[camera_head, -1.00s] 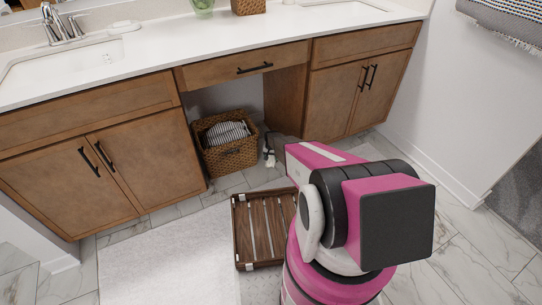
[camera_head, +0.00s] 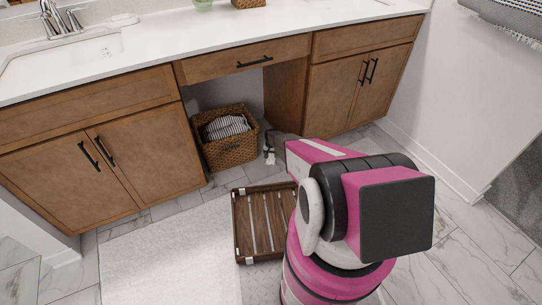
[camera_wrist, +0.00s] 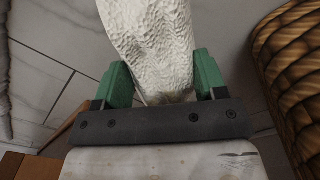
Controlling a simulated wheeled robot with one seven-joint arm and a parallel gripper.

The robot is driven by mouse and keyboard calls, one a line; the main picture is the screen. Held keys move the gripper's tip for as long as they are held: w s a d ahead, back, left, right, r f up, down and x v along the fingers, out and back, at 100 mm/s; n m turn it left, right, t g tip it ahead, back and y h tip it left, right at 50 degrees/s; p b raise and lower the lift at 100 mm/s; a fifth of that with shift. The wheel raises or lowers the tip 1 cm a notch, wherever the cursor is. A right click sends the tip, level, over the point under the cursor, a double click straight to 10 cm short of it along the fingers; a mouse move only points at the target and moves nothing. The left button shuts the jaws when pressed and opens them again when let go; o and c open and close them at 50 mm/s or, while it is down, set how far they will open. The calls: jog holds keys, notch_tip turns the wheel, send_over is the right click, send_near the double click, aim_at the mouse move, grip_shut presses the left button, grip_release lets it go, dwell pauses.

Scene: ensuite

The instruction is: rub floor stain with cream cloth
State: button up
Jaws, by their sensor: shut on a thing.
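My gripper (camera_wrist: 153,85) is shut on the cream cloth (camera_wrist: 150,35), a pale, bumpy-textured piece that hangs between the green fingers and reaches past the top of the wrist view. In the head view a small white bit of the cloth (camera_head: 270,158) shows beside the wicker basket, low near the floor; my arm hides most of the gripper there. I cannot tell whether the cloth touches the floor. I cannot make out a floor stain in either view; the cloth and my arm cover part of the floor.
The wicker basket (camera_head: 240,150) with striped towels stands close to the gripper and fills the right side of the wrist view (camera_wrist: 295,60). Wooden vanity cabinets (camera_head: 95,150) are behind. A slatted wooden tray (camera_head: 242,225) and a white rug (camera_head: 165,255) lie in front.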

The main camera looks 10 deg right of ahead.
jog(key=shift+f, duration=1)
dwell(0.3)
jog(key=shift+w+d+r, duration=0.1)
jog(key=shift+w+d, duration=0.2)
jog(key=shift+d, duration=0.65)
jog(key=shift+w+d, duration=0.3)
jog(key=shift+d, duration=0.6)
jog(key=shift+w+d, duration=0.3)
jog(key=shift+d, duration=0.65)
jog(key=shift+w+d, duration=0.3)
jog(key=shift+d, duration=0.6)
